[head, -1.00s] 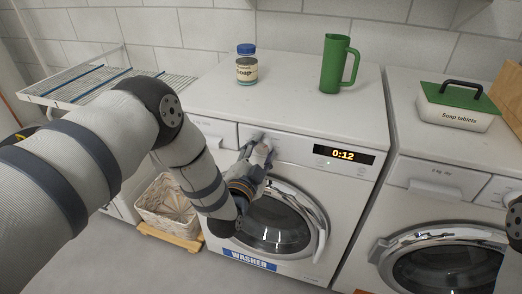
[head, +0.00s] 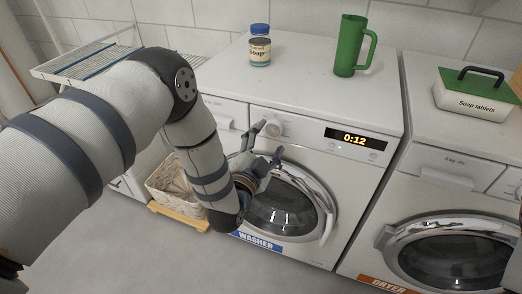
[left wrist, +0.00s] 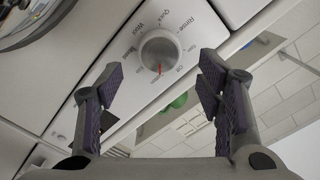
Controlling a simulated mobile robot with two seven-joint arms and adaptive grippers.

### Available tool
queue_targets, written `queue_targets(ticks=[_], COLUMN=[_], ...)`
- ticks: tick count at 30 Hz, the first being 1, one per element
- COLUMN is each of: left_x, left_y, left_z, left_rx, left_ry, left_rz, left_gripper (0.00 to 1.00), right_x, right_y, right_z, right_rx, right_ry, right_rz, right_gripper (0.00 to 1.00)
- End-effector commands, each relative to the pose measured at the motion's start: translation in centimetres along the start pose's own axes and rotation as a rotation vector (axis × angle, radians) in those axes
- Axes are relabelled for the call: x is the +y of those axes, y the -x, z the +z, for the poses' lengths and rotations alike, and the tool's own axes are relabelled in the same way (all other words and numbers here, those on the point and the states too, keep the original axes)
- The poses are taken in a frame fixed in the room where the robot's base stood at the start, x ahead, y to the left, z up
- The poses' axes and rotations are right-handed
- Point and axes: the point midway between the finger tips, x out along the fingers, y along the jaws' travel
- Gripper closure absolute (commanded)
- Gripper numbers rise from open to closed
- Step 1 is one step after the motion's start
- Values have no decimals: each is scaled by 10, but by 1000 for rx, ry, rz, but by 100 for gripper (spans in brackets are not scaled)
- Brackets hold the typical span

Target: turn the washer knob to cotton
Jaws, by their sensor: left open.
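The washer (head: 318,150) stands in the middle of the head view, with a lit display reading 0:12. Its round knob (head: 274,128) is on the front panel left of the display. My left gripper (head: 268,140) is open in front of the panel, its fingers apart and close to the knob. In the left wrist view the knob (left wrist: 159,47) shows between and beyond the open fingers, with nothing gripped. Its red mark points down in that picture. Labels such as Quick and Rinse ring it; the label at the mark is too small to read surely. My right gripper is out of view.
The round washer door (head: 282,208) is shut below the panel. A soap jar (head: 260,48) and a green pitcher (head: 350,48) stand on top. The dryer (head: 440,190) is at the right, with a soap tablets box (head: 475,98) on it. A basket (head: 172,183) sits at lower left.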

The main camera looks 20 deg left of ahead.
Motion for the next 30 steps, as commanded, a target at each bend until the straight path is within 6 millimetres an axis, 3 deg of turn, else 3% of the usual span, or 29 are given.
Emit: queue_targets(ticks=[3, 9, 14, 26, 29, 30], left_x=[1, 1, 0, 1, 22, 38], left_y=[34, 74, 84, 85, 102, 118], left_z=[1, 1, 0, 2, 25, 42], left_rx=[-4, -4, -2, -8, -109, -195], left_ry=[-1, 0, 0, 4, 69, 123], left_rz=[5, 3, 0, 8, 122, 205], left_gripper=[39, 39, 39, 39, 39, 39], right_x=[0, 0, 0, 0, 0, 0], right_y=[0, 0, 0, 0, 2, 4], right_z=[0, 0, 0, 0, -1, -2], right_rx=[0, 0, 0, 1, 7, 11], right_ry=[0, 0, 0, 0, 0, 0], right_rz=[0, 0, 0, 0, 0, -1], right_gripper=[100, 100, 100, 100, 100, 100])
